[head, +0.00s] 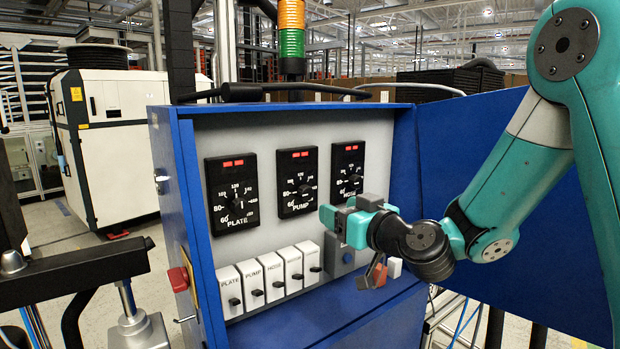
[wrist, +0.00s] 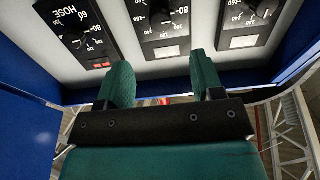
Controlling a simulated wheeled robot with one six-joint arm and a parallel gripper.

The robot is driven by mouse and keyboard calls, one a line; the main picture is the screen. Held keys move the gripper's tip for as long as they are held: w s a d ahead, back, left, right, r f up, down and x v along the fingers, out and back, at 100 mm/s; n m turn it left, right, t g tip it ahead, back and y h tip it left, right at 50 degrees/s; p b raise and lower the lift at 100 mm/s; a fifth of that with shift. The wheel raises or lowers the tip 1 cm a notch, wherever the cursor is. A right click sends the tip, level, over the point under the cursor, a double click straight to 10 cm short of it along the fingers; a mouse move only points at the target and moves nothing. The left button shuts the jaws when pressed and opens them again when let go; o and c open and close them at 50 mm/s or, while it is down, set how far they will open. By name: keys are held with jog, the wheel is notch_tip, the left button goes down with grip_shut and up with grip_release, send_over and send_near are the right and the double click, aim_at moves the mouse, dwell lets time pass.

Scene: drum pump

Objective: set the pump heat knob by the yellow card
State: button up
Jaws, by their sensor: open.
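The pump heat knob (head: 304,189) sits at the centre of the black PUMP dial plate, the middle of three on the grey panel. Its exact pointer setting is too small to read. In the wrist view the dials appear upside down, with the pump knob (wrist: 163,17) at top centre. My gripper (head: 343,209) is in front of the panel, below and right of the PUMP dial. Its green fingers (wrist: 160,65) are apart with nothing between them, not touching the knob.
The PLATE dial (head: 232,192) and HOSE dial (head: 347,172) flank the pump dial. Below is a row of white switches (head: 274,276). A red part (head: 179,279) is on the cabinet's left side. The blue door (head: 465,150) stands open at right, behind my arm.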

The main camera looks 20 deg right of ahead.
aim_at(308, 195)
jog(key=p+x, duration=0.3)
jog(key=x, duration=0.1)
jog(key=p+x, duration=0.4)
jog(key=x, duration=0.1)
jog(key=shift+w+r, duration=0.1)
jog(key=shift+r, duration=0.1)
jog(key=shift+w+a+f+p, duration=0.1)
jog(key=shift+w+a+p, duration=0.1)
jog(key=shift+w, duration=0.15)
jog(key=shift+w+a+f+p, duration=0.1)
jog(key=shift+w+f+p, duration=0.05)
jog(key=shift+w, duration=0.2)
jog(key=shift+d, duration=0.1)
jog(key=c, duration=0.9)
